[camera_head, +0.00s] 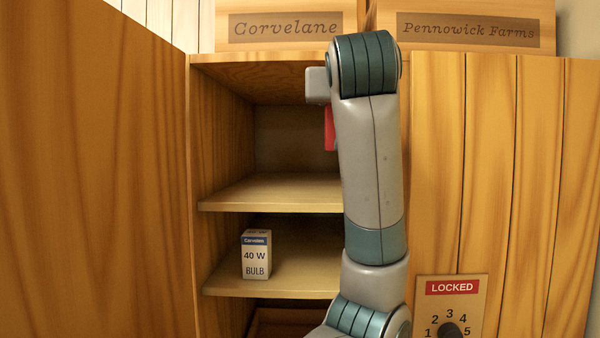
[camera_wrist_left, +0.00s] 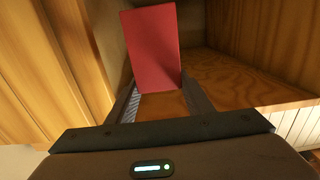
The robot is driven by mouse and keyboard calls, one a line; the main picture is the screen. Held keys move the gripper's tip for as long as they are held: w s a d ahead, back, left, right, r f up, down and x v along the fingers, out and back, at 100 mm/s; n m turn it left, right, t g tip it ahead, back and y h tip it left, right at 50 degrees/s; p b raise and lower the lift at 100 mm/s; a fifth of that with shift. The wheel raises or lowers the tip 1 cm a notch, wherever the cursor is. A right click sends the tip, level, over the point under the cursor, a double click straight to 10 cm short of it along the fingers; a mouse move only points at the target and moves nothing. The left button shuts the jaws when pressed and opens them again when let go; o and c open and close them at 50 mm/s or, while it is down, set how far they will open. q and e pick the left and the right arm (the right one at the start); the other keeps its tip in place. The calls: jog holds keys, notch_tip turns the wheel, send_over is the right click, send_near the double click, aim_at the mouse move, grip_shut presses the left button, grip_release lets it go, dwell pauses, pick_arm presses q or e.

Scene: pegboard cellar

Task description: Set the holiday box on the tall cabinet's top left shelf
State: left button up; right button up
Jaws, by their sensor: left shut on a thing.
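The holiday box is a plain red box. A narrow strip of it (camera_head: 330,130) shows in the head view beside my arm, at the height of the top left compartment. In the left wrist view the red box (camera_wrist_left: 153,45) stands between the fingers. My left gripper (camera_wrist_left: 160,92) is shut on it; my own arm hides most of this gripper in the head view. The tall cabinet's top left shelf (camera_head: 260,192) is bare where it shows, below the box. I cannot tell how far inside the box is. My right gripper is not in view.
A 40 W bulb box (camera_head: 256,255) stands on the lower shelf (camera_head: 300,287). An open door (camera_head: 90,180) borders the left. The right door (camera_head: 500,180) is closed, with a LOCKED dial plate (camera_head: 452,288). Corvelane (camera_head: 285,45) and Pennowick Farms (camera_head: 470,45) crates sit on top.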

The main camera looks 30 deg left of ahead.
pick_arm(q)
jog(key=w+a+f+p, duration=0.4)
jog(key=a+f+p, duration=0.1)
jog(key=a, duration=0.5)
jog(key=shift+f+p, duration=0.35)
jog(key=shift+f, duration=0.45)
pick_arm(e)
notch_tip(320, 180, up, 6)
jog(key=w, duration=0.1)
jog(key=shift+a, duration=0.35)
pick_arm(q)
jog(key=shift+a, duration=0.15)
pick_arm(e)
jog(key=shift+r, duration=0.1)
pick_arm(q)
notch_tip(320, 180, down, 4)
jog(key=p, duration=0.2)
jog(key=shift+p, duration=0.3)
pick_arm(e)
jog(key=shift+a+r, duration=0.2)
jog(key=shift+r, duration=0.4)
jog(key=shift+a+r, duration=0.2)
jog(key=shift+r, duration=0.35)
pick_arm(q)
jog(key=shift+f, duration=0.1)
